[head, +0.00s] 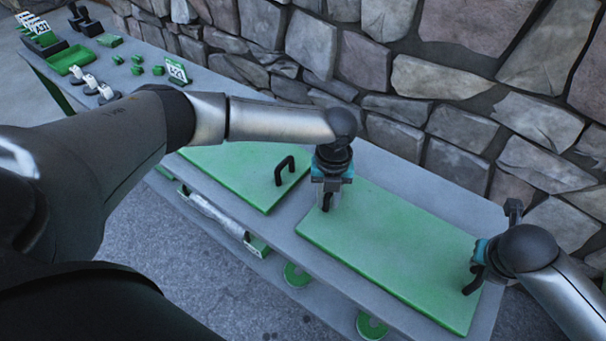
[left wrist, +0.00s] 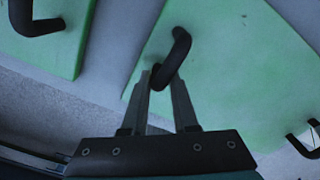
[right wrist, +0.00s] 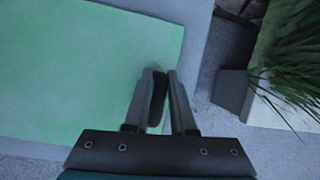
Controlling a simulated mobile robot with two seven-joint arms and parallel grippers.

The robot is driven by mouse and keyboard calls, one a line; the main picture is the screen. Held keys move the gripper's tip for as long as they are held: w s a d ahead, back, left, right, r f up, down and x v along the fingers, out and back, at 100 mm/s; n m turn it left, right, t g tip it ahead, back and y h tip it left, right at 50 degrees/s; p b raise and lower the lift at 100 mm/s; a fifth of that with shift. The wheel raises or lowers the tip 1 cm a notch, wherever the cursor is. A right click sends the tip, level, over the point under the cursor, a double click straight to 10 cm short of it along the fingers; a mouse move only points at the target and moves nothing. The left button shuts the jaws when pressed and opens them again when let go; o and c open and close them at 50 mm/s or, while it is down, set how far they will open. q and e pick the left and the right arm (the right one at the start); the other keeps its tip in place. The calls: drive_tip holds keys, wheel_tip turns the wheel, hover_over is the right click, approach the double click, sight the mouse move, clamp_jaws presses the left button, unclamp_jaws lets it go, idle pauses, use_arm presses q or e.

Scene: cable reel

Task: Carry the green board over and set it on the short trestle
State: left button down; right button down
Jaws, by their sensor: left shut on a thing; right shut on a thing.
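A green board (head: 395,245) with a black handle at each end lies flat on the grey bench top, at the right in the head view. My left gripper (head: 328,200) is shut on the board's left handle, which shows between the fingers in the left wrist view (left wrist: 172,62). My right gripper (head: 475,278) is shut on the board's right handle, which shows in the right wrist view (right wrist: 157,100). A second green board (head: 235,172) with a black handle (head: 285,170) lies just left of it. I cannot make out the short trestle in these views.
The grey bench (head: 300,255) runs along a stone wall (head: 400,80). Green blocks (head: 137,69), a green tray (head: 70,60) and small signs (head: 177,71) stand at its far left. Green reels (head: 296,275) sit on a lower shelf. A plant (right wrist: 295,70) is right of the bench.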

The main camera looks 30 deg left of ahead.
use_arm(q)
drive_tip(key=c, duration=0.9)
unclamp_jaws()
drive_tip(key=shift+a, duration=0.35)
drive_tip(key=shift+c, duration=0.2)
use_arm(e)
drive_tip(key=c, duration=1)
unclamp_jaws()
drive_tip(key=shift+d+f, duration=0.15)
drive_tip(key=shift+d, duration=0.3)
use_arm(q)
drive_tip(key=shift+o, duration=1.3)
drive_tip(key=shift+d, duration=0.15)
use_arm(e)
drive_tip(key=shift+o, duration=1.2)
drive_tip(key=shift+a, duration=0.15)
use_arm(q)
drive_tip(key=shift+d, duration=0.1)
use_arm(e)
drive_tip(key=shift+a, duration=0.1)
drive_tip(key=shift+a, duration=0.1)
use_arm(q)
wheel_tip(320, 180, up, 12)
use_arm(e)
drive_tip(key=v, duration=1.2)
use_arm(q)
drive_tip(key=shift+f, duration=0.1)
use_arm(e)
drive_tip(key=shift+a, duration=0.1)
